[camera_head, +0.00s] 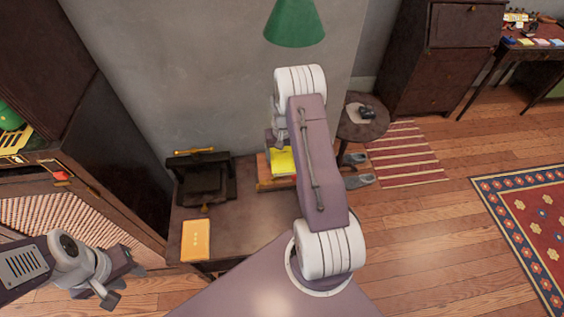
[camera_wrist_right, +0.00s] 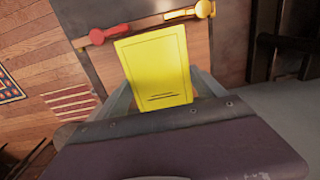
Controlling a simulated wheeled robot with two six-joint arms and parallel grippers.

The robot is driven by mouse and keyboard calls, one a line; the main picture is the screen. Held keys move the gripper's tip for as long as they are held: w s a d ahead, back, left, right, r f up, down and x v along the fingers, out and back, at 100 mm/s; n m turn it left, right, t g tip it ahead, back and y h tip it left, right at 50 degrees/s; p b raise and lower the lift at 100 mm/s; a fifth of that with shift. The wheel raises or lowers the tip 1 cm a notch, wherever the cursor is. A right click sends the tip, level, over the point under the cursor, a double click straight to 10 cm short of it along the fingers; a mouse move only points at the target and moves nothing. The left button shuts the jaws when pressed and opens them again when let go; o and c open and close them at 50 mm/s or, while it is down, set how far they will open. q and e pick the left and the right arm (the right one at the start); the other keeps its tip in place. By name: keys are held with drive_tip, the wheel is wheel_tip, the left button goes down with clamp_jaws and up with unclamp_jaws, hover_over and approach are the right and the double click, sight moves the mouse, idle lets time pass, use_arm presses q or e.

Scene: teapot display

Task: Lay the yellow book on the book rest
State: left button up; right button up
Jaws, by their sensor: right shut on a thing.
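The bright yellow book (camera_head: 282,161) shows beside my right arm in the head view, over the wooden book rest (camera_head: 263,172) against the wall. The arm hides part of both. In the right wrist view, the book (camera_wrist_right: 158,66) stands face-on between the fingers of my right gripper (camera_wrist_right: 162,92), which is shut on it. Whether the book touches the rest is unclear. My left gripper (camera_head: 124,286) is at the lower left of the head view, open and empty, left of the table.
An orange book (camera_head: 196,240) lies on the table's (camera_head: 245,225) front left, near a dark press (camera_head: 202,178). A green lamp shade (camera_head: 295,22) hangs above. A small round table (camera_head: 353,130) stands to the right. Red and yellow-handled items (camera_wrist_right: 98,37) show in the wrist view.

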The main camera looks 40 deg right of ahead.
sight(282, 158)
wheel_tip(282, 158, down, 4)
drive_tip(key=shift+s+a+r, duration=0.1)
drive_tip(key=shift+f, duration=0.25)
drive_tip(key=o, duration=1.6)
drive_tip(key=shift+r, duration=0.15)
wheel_tip(282, 158, up, 12)
drive_tip(key=shift+r+b, duration=0.1)
drive_tip(key=shift+b, duration=0.2)
